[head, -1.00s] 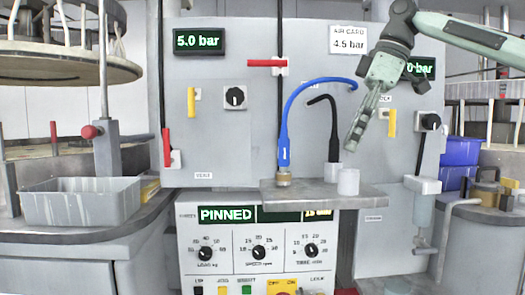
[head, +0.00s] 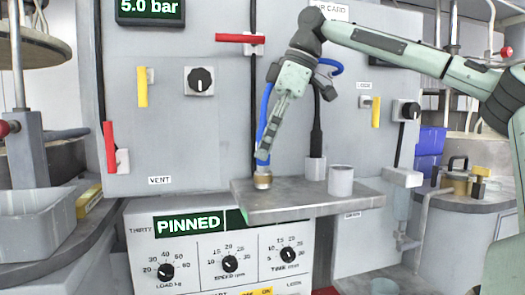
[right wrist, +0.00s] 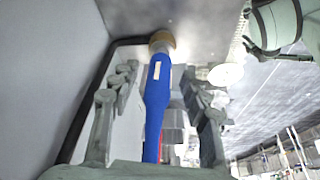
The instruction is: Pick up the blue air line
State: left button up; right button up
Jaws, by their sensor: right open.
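The blue air line (head: 265,110) hangs at the panel and ends upright in a brass fitting (head: 262,180) on the grey shelf (head: 290,207). My right gripper (head: 263,157) is in front of its lower part and hides some of it in the head view. In the right wrist view the blue air line (right wrist: 157,100) runs between the two open fingers of the right gripper (right wrist: 160,110), with visible gaps at both sides. The brass fitting (right wrist: 162,40) lies beyond the fingertips. My left gripper is not in view.
A black line in a grey holder (head: 315,168) and a white cup (head: 341,180) stand on the shelf, right of the blue line. A red lever (head: 240,38) and a black knob (head: 200,80) are on the panel. A grey tub (head: 40,225) is at left.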

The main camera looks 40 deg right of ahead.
jog(key=shift+x, duration=0.85)
jog(key=shift+c, duration=0.2)
jog(key=c, duration=1)
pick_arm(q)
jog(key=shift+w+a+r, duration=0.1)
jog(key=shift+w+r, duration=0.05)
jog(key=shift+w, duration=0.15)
pick_arm(e)
grip_shut()
